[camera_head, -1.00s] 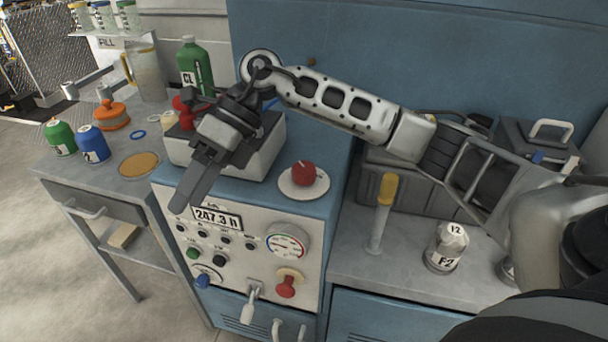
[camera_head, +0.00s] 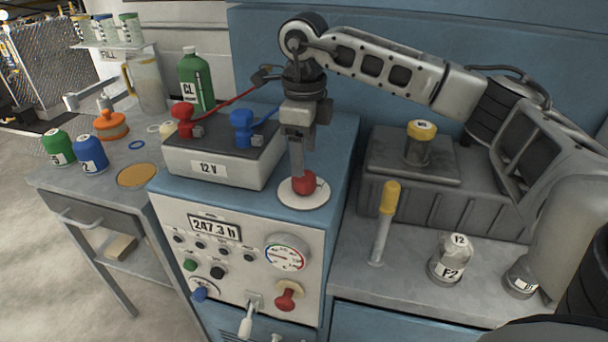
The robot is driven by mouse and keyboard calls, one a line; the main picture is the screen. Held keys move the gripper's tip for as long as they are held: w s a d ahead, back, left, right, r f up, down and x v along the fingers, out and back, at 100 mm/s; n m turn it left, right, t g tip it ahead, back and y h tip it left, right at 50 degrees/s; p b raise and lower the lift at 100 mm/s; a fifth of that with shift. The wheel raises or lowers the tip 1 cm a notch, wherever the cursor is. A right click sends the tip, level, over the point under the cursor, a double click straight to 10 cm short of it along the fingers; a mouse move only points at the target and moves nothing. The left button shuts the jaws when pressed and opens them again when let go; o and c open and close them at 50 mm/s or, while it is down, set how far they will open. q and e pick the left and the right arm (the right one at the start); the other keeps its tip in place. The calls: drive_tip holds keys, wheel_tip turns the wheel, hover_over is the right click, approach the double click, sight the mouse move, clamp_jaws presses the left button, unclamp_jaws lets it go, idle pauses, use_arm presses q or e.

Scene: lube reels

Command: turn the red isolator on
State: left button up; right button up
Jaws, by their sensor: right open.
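The red isolator knob (camera_head: 304,187) sits on a round white plate (camera_head: 315,202) on top of the blue cabinet. My right gripper (camera_head: 299,172) points straight down over it. The fingers reach the knob's top and hide part of its upper side. The jaws are open, seen nearly edge-on, so I cannot tell whether they straddle the knob or touch it. The knob's on or off marking cannot be read. My left gripper is not in view.
A 12 V battery (camera_head: 204,167) with red and blue clamps stands left of the knob. The front panel (camera_head: 234,278) has a gauge, buttons, a lever and another red knob (camera_head: 288,296). A yellow-capped tube (camera_head: 386,210) and a jar (camera_head: 450,262) stand at right.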

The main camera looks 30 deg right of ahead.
sight(304, 183)
wheel_tip(304, 183, down, 6)
drive_tip(key=shift+f, duration=0.15)
drive_tip(key=shift+c, duration=0.3)
drive_tip(key=c, duration=0.9)
